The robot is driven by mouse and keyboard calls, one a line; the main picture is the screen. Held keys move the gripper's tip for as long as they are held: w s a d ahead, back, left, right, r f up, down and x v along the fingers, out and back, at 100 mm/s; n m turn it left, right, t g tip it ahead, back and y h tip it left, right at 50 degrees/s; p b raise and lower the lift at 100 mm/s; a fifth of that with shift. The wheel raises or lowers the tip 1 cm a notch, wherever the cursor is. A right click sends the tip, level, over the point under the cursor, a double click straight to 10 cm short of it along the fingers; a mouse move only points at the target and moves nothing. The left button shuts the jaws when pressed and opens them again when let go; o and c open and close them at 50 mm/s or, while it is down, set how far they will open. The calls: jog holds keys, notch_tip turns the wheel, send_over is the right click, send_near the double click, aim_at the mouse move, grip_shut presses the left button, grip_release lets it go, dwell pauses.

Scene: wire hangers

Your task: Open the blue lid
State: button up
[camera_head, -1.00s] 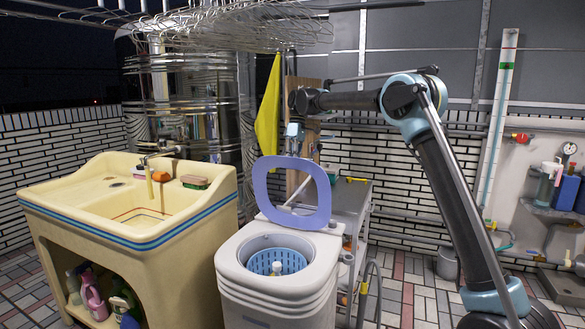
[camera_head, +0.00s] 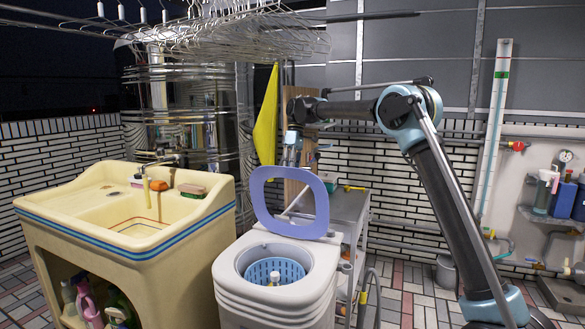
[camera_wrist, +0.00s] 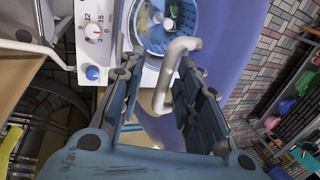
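The blue lid (camera_head: 258,198) is a lavender-blue square ring with a large opening. It stands raised at the back of the pale washing machine (camera_head: 232,292), and the drum with its blue basket (camera_head: 275,270) is uncovered. My gripper (camera_head: 292,158) points down just behind the lid's upper edge; whether it touches the lid cannot be told. In the wrist view my gripper (camera_wrist: 160,70) has its fingers apart, with a pale bent pipe (camera_wrist: 163,92) showing between them. The lid's lavender surface (camera_wrist: 232,60) fills the area right of the fingers, and the machine's dial (camera_wrist: 93,30) is at the left.
A cream sink unit (camera_head: 60,265) stands close to the machine's left. A grey side table (camera_head: 345,212) is behind it to the right. Wire hangers (camera_head: 225,30) hang overhead, and a yellow cloth (camera_head: 266,120) hangs near my gripper. Tiled floor is open at the right.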

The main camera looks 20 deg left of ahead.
jog(key=v, duration=1.1)
jog(key=shift+w+r, duration=0.2)
jog(key=shift+r, duration=0.15)
